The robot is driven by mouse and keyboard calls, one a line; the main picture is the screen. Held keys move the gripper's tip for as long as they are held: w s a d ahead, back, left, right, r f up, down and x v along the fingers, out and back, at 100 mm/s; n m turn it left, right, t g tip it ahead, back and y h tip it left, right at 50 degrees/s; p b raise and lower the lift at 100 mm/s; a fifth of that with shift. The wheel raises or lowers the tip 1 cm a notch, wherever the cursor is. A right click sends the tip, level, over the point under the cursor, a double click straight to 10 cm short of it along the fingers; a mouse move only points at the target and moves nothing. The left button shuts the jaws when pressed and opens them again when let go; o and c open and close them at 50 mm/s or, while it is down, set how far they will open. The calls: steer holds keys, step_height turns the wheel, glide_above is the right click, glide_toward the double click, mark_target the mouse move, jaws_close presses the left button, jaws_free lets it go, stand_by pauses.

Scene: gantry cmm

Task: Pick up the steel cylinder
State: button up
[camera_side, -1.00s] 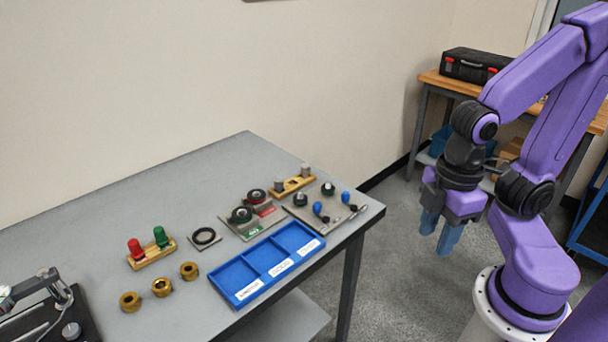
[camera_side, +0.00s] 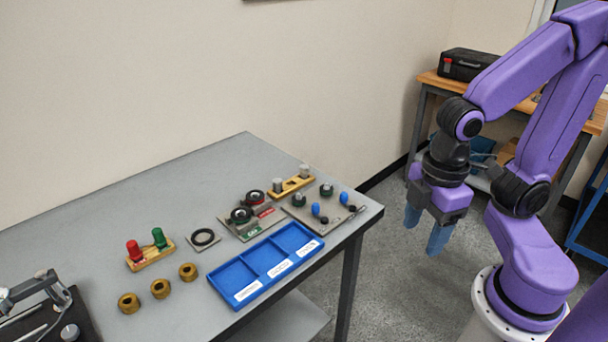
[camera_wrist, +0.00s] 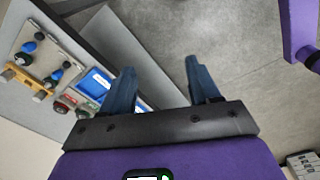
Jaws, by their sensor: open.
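Two grey metal cylinders stand on a small wooden block (camera_side: 291,188) at the table's back right, one at its left end (camera_side: 277,185) and one at its right end (camera_side: 304,171). I cannot tell which one the task means. In the wrist view the wooden block (camera_wrist: 24,80) is at the left edge, with small grey cylinders at its ends. My gripper (camera_side: 425,226) hangs past the table's right edge, over the floor, well apart from the block. Its blue fingers (camera_wrist: 160,72) are spread, with nothing between them.
A grey plate (camera_side: 325,207) with blue-handled and green-ringed pieces lies in front of the block. Ring gauges (camera_side: 241,214), a blue three-compartment tray (camera_side: 231,279), brass rings (camera_side: 160,288) and a red-and-green plug stand (camera_side: 151,259) fill the front. The table's back left is clear.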

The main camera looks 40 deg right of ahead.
steer(key=w+a+r+n+t+h, duration=0.1)
steer(key=w+a+n, duration=0.25)
steer(key=w, duration=1.15)
steer(key=w+n+t+h, duration=0.1)
steer(key=w+n, duration=0.1)
steer(key=w, duration=1.1)
steer(key=n+h, duration=0.4)
glide_toward(304, 166)
steer(key=x, duration=1)
steer(key=shift+f, duration=0.1)
jaws_close()
